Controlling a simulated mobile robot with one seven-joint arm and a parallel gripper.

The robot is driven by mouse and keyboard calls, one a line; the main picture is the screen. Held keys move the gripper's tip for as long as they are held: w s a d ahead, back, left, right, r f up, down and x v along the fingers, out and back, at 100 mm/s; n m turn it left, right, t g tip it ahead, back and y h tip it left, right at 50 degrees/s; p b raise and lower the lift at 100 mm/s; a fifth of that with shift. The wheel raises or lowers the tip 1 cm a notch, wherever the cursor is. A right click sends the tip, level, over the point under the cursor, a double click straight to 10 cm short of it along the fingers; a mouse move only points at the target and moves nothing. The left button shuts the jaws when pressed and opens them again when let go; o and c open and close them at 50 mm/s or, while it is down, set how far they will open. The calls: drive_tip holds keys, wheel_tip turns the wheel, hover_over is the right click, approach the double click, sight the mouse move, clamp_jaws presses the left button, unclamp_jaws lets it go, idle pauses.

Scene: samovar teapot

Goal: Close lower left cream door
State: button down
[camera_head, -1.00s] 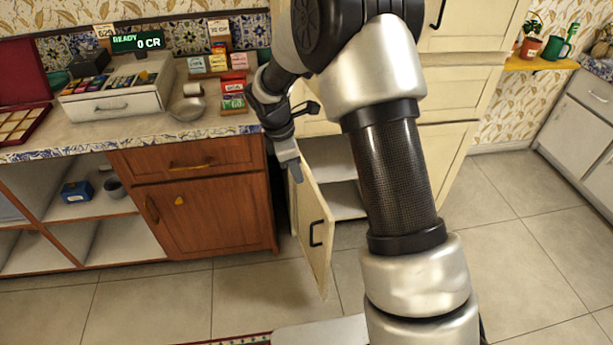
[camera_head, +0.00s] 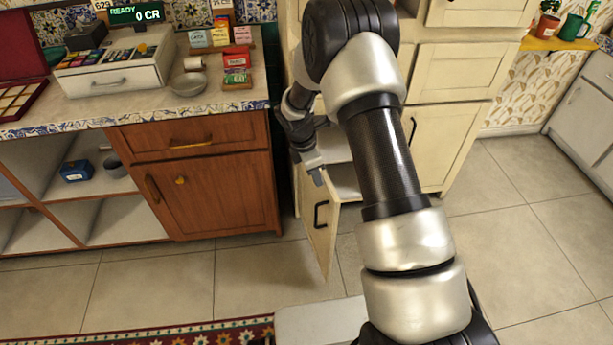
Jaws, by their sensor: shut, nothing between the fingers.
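The lower left cream door (camera_head: 320,235) of the cream cabinet stands ajar, swung out towards me, with a black handle on its face. Behind it, part of the white shelved inside (camera_head: 345,182) shows. My gripper (camera_head: 318,180) is shut and empty, pointing down at the upper part of the door, near its top edge. I cannot tell for sure whether the fingers touch the door. My arm hides part of the cabinet front.
A brown wooden cabinet (camera_head: 205,195) with a counter stands close at the left. A cash register (camera_head: 115,65) and small packets are on it. The neighbouring cream door (camera_head: 440,145) is shut. A patterned rug (camera_head: 190,335) lies in front; the tiled floor at right is clear.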

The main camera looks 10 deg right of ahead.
drive_tip(key=shift+w+d, duration=0.1)
drive_tip(key=shift+d, duration=0.4)
